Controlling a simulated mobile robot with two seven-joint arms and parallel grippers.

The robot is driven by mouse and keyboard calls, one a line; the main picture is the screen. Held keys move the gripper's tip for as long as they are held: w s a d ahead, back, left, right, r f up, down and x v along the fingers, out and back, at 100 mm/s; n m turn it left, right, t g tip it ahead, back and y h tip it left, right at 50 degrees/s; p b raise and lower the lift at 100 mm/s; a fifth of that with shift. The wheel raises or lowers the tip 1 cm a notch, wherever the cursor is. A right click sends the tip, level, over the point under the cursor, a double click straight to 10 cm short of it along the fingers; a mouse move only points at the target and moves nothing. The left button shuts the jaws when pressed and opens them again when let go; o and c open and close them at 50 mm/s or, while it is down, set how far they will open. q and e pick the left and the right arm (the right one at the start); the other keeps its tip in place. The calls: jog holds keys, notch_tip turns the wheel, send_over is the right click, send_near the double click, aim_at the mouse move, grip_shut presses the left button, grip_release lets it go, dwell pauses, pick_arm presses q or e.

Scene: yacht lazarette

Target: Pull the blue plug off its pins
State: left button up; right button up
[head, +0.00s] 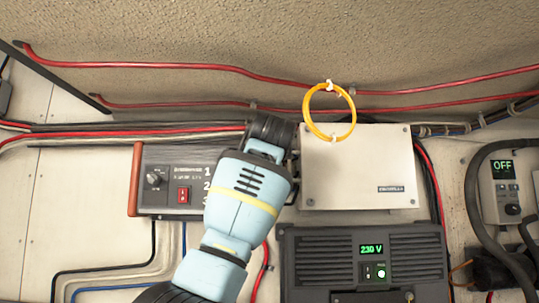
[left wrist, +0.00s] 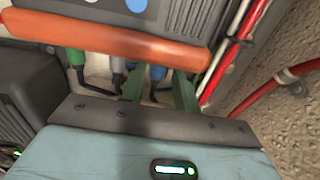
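The blue plug (head: 184,236) is not clearly seen in the head view; only a thin blue cable shows there. In the left wrist view the blue plug (left wrist: 157,73) sits below the orange bumper of a grey unit, its upper end hidden by the bumper. My left gripper (left wrist: 159,92) has two green fingers spread apart, one on either side of the blue plug in that view. I cannot tell whether they touch it. In the head view the fingers are hidden behind my left arm. My right gripper is in neither view.
A green plug (left wrist: 76,58) and a grey plug (left wrist: 117,64) sit left of the blue one. The switch unit (head: 157,205), a pale box (head: 358,170) and a 230 V unit (head: 320,262) crowd my arm. Red cables (left wrist: 222,62) run right of the fingers.

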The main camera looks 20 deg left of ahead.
pick_arm(q)
jog(key=shift+v, duration=2)
jog(key=shift+f, duration=0.1)
